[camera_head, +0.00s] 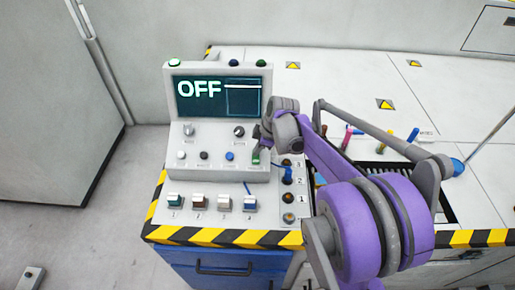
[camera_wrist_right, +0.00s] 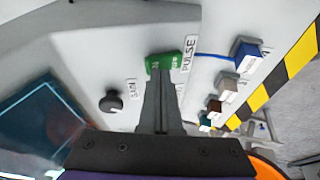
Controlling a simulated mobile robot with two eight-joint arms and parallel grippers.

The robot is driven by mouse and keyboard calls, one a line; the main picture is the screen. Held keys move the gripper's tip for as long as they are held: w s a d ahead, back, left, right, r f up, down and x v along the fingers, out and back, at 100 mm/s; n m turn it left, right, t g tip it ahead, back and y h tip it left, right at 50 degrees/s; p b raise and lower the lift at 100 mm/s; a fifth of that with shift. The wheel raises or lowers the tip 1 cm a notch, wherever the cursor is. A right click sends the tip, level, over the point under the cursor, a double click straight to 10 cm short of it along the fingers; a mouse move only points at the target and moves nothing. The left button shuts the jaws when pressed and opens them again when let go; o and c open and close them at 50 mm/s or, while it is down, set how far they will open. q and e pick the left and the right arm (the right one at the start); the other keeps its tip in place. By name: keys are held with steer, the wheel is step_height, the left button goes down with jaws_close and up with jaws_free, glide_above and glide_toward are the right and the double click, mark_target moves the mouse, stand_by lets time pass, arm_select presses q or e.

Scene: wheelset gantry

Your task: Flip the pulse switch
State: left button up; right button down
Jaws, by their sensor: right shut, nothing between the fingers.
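The pulse switch is a small green rocker (camera_wrist_right: 170,60) beside a "PULSE" label in the right wrist view. In the head view the green switch (camera_head: 255,158) sits at the right end of the console's sloped panel. My right gripper (camera_wrist_right: 160,82) is shut and empty, its fingertips at the near edge of the green switch; I cannot tell whether they touch it. In the head view the right gripper (camera_head: 263,138) is just above the switch, partly hidden by its own wrist. The console screen (camera_head: 215,97) reads "OFF". My left gripper is not in view.
Knobs and small buttons, one of them blue (camera_head: 229,156), lie left of the switch. Several colored rocker switches, including a blue one (camera_head: 250,204), line the front. A blue cable plug (camera_head: 287,174) stands to the right. Striped tape (camera_head: 205,236) marks the table edge.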

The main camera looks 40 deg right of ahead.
steer(key=shift+w+d+f+g+y, duration=0.2)
steer(key=shift+w+d+g+y, duration=0.1)
steer(key=shift+w+g, duration=0.1)
steer(key=shift+f, duration=0.1)
steer(key=shift+s+a+f, duration=0.1)
steer(key=shift+s+a, duration=0.45)
steer(key=shift+s, duration=0.1)
